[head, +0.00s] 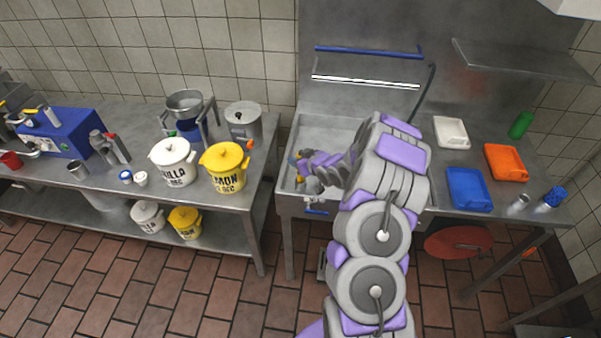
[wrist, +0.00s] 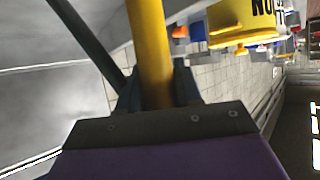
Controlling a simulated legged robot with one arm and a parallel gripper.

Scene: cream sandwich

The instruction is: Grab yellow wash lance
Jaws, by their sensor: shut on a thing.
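The yellow wash lance (wrist: 150,48) shows in the wrist view as a smooth yellow rod. It runs from the top edge down between the dark fingers of my gripper (wrist: 156,88). The fingers are shut on it, one on each side. In the head view my gripper (head: 304,170) is at the left part of the steel sink (head: 318,131), near its front edge. The lance itself cannot be clearly made out there, and my arm hides part of the sink. The ends of the lance are out of the wrist view.
A white tub (head: 172,163) and a yellow tub (head: 224,168) stand on the left table. White (head: 451,132), orange (head: 505,162) and blue (head: 469,190) trays lie on the right counter with a green bottle (head: 521,125). A dark bar (wrist: 88,38) passes left of the lance.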

